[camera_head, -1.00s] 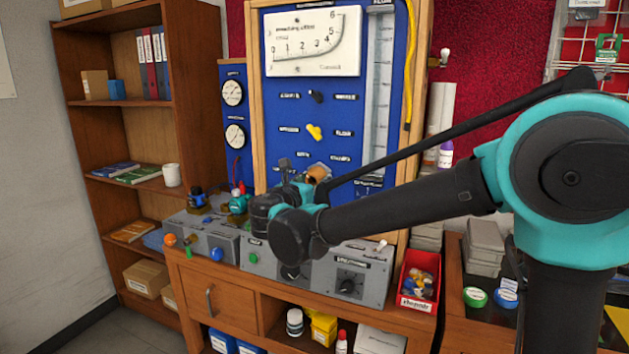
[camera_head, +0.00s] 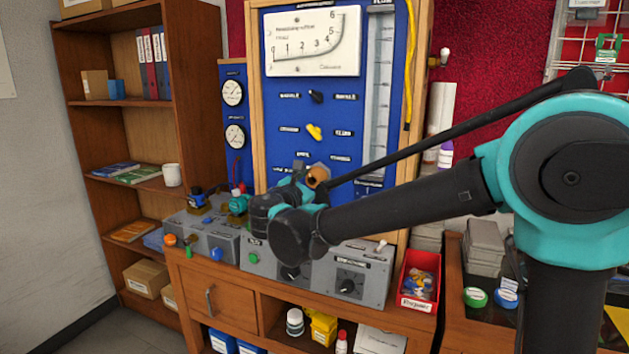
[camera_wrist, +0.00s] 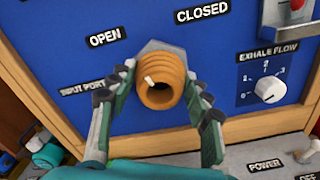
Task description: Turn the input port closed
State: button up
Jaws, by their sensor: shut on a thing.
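The input port (camera_wrist: 160,84) is an orange ribbed knob with a round opening on a grey hex base, on the blue panel (camera_wrist: 120,22). A small white pointer mark on its rim points up and left, toward the OPEN label (camera_wrist: 105,37). The CLOSED label (camera_wrist: 202,12) is up and to the right. My gripper (camera_wrist: 160,100) has one finger on each side of the port and is shut on it. In the head view the port (camera_head: 317,176) shows just above my wrist; my fingers are mostly hidden there.
Grey control boxes (camera_head: 348,277) stand on the bench below. A red bin (camera_head: 419,281) sits to their right.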

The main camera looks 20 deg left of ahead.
jog(key=m, duration=1.2)
jog(key=shift+m, duration=0.3)
dwell(0.4)
jog(key=o, duration=1.2)
jog(key=shift+c, duration=0.2)
jog(key=s, duration=1.2)
jog(key=shift+a, duration=0.45)
